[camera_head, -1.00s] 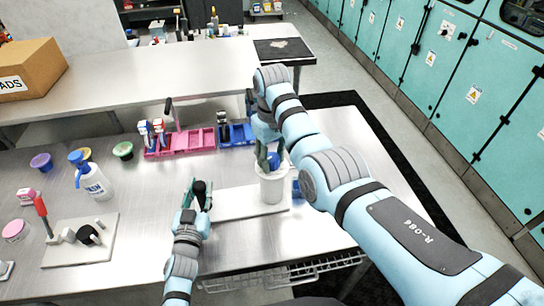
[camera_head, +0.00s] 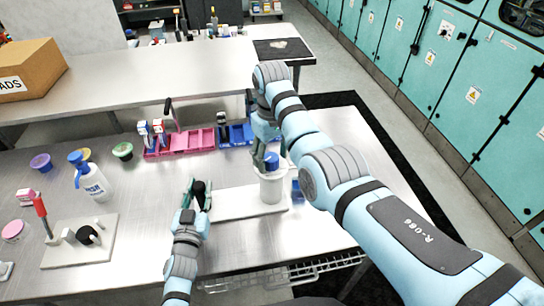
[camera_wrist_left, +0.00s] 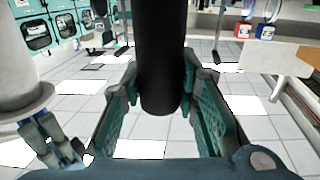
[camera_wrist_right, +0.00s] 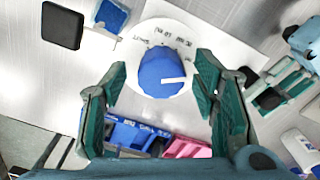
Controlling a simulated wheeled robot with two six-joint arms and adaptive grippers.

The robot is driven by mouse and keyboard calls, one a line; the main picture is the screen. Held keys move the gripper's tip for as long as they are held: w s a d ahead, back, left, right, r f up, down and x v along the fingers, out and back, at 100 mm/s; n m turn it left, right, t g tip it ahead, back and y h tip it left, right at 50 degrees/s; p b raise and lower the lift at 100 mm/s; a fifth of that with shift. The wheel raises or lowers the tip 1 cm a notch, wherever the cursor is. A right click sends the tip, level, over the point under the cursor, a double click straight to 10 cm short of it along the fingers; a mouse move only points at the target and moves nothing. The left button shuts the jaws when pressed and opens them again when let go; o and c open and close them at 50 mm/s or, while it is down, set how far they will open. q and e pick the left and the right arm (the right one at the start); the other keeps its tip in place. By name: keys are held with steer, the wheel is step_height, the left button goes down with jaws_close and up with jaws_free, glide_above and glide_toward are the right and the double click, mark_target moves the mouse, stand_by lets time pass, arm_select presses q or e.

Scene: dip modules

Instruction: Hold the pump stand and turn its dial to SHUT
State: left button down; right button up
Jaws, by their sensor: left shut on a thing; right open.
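The pump stand has a flat white base (camera_head: 235,204), a white round column (camera_head: 271,190) and a black upright handle (camera_head: 199,187). My left gripper (camera_head: 197,196) is shut on the handle; its fingers sit on both sides of the black post (camera_wrist_left: 160,60) in the left wrist view. The blue dial (camera_wrist_right: 158,74) tops the column, with a white pointer line aimed right in the right wrist view. Small dark labels (camera_wrist_right: 163,36) ring its upper side, too small to read surely. My right gripper (camera_wrist_right: 160,85) is open, its fingers on either side of the dial, apart from it.
Blue (camera_head: 237,134) and pink (camera_head: 180,142) trays stand behind the stand. A small blue block (camera_head: 296,190) is right of the column. The table between is clear.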

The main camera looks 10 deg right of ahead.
mark_target(272, 157)
arm_select(q)
steer(key=shift+f, duration=0.1)
arm_select(e)
step_height(272, 157, up, 7)
steer(key=shift+f, duration=0.1)
arm_select(q)
steer(key=c, duration=1.1)
jaws_free()
steer(key=shift+s, duration=0.1)
